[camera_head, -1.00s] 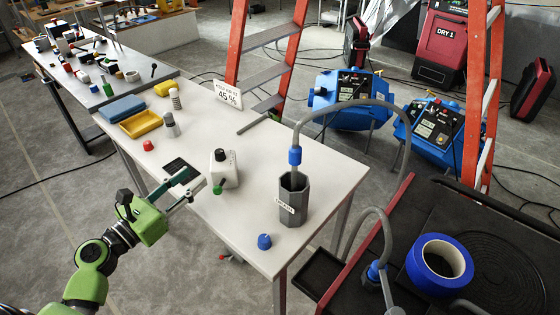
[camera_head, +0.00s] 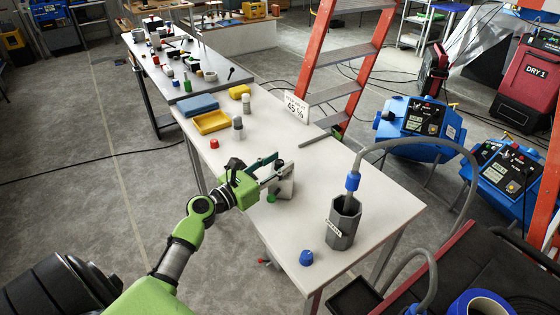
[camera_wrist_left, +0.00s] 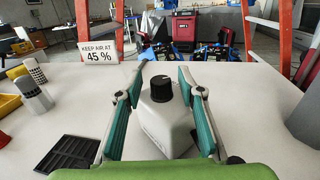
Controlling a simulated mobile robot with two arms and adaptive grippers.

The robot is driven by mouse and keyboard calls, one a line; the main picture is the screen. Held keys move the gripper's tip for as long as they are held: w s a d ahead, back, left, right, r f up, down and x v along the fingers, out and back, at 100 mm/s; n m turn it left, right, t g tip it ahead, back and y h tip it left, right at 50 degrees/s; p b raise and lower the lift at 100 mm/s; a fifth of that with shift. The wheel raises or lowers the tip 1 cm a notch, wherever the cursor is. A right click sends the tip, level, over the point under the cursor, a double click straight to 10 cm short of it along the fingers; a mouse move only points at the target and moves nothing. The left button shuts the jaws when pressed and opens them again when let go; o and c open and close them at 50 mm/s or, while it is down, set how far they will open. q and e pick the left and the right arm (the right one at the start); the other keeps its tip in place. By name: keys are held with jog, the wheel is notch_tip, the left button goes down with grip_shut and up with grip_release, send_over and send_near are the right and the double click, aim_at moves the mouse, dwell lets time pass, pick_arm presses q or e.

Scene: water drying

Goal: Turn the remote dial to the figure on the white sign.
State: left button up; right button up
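The remote is a pale box (camera_wrist_left: 165,125) with a black round dial (camera_wrist_left: 161,88) on its upper face. In the head view the remote (camera_head: 284,187) stands on the white table, partly hidden by my gripper. My left gripper (camera_head: 284,160) is open, its green-padded fingers on either side of the remote. In the left wrist view the gripper (camera_wrist_left: 161,79) has the dial between its fingers; I cannot tell whether a finger touches the box. The white sign (camera_wrist_left: 98,52) behind reads "KEEP AIR AT 45 %"; it also shows in the head view (camera_head: 297,107). My right gripper is not in view.
A dark grey hexagonal pot (camera_head: 343,222) with a hose and a blue cap (camera_head: 306,258) stand at the near right. A yellow tray (camera_head: 212,122), a grey cylinder (camera_head: 238,128) and a red cap (camera_head: 214,144) lie farther left. A green knob (camera_head: 271,198) sits beside the remote.

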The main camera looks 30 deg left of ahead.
pick_arm(q)
jog(key=shift+w+d, duration=0.15)
jog(key=shift+w, duration=0.3)
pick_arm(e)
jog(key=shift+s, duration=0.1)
pick_arm(q)
jog(key=c, duration=0.8)
grip_shut()
jog(key=shift+f+m+h+b, duration=0.15)
jog(key=shift+m+h+b, duration=0.2)
jog(key=shift+b, duration=0.3)
jog(key=shift+m+h+b, duration=0.25)
jog(key=shift+h+b, duration=0.05)
jog(key=shift+h, duration=0.25)
jog(key=shift+g, duration=0.3)
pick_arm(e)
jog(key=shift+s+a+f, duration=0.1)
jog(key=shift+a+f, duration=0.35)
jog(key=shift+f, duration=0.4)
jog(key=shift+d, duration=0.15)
pick_arm(q)
jog(key=o, duration=0.8)
grip_release()
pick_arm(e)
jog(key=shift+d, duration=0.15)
